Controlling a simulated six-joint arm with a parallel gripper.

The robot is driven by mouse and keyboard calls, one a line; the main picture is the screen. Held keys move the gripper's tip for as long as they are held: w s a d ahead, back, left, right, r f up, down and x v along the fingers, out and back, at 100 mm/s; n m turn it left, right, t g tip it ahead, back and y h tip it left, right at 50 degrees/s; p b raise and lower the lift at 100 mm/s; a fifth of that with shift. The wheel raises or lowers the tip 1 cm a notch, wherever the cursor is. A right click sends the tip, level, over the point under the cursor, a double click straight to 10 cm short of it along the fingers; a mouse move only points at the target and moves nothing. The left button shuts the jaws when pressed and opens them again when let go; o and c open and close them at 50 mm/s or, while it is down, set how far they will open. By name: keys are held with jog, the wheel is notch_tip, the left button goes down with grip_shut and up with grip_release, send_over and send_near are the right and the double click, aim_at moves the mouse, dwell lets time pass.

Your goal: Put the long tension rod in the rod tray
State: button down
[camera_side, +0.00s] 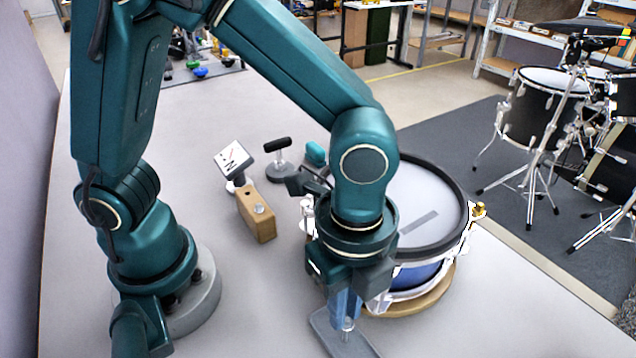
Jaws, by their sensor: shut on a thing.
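My gripper (346,308) points down at the near left side of the drum, with its bluish fingers low over a flat grey tray (322,322) at the bottom edge of the side view. The gripper is shut on a thin, pale metal piece (348,326), which appears to be the long tension rod. Only its lower end shows below the fingers; the rest is hidden. I cannot tell whether this end touches the tray. The tray appears to be the rod tray and is partly cut off by the frame.
A blue snare drum (417,275) with a black hoop stands on a round wooden base (440,292), close beside my gripper. A wooden block (257,214), a tilted display (234,160) and a black-handled tool (279,158) stand behind. The table's front right is clear.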

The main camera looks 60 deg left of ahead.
jog(key=shift+f, duration=0.1)
jog(key=c, duration=0.9)
grip_release()
jog(key=shift+o, duration=0.2)
notch_tip(320, 180, up, 12)
jog(key=s+a+f+n+t, duration=0.1)
jog(key=a+n+t, duration=0.4)
jog(key=a+n, duration=1)
jog(key=n, duration=0.3)
jog(key=shift+s+f+t, duration=0.3)
jog(key=shift+s+f, duration=0.05)
jog(key=shift+f, duration=0.05)
